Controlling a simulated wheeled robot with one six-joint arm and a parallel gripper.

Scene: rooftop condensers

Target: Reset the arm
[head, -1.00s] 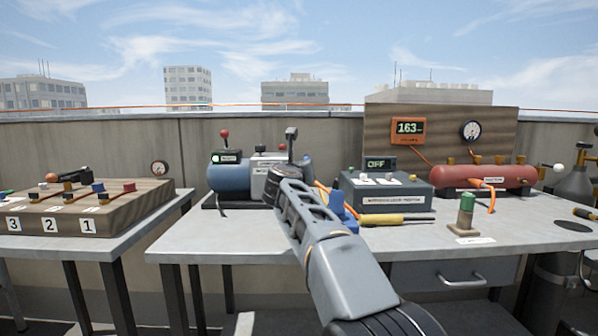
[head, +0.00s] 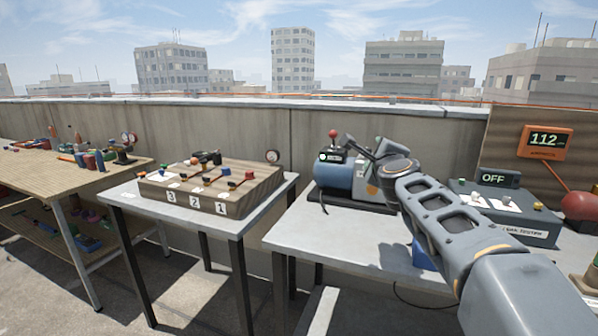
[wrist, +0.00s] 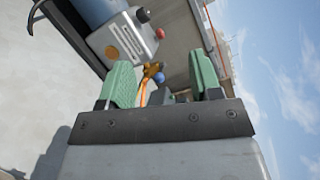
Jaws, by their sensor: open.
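My gripper (wrist: 163,77) is open in the wrist view, with its two green finger pads apart and nothing held between them. In the head view my arm reaches up from the lower right over the middle table. Its end is in front of the right part of the blue compressor (head: 335,174) and hides some of it. The compressor's grey box and blue tank also show at the top of the wrist view, beyond the fingers. I cannot tell whether the fingers touch anything.
The middle table (head: 335,235) has clear room at its front left. A numbered manifold board (head: 236,203) stands on a table to the left, and a wooden workbench (head: 45,172) with tools is farther left. A control box reading OFF (head: 515,215) is at right. A parapet runs behind.

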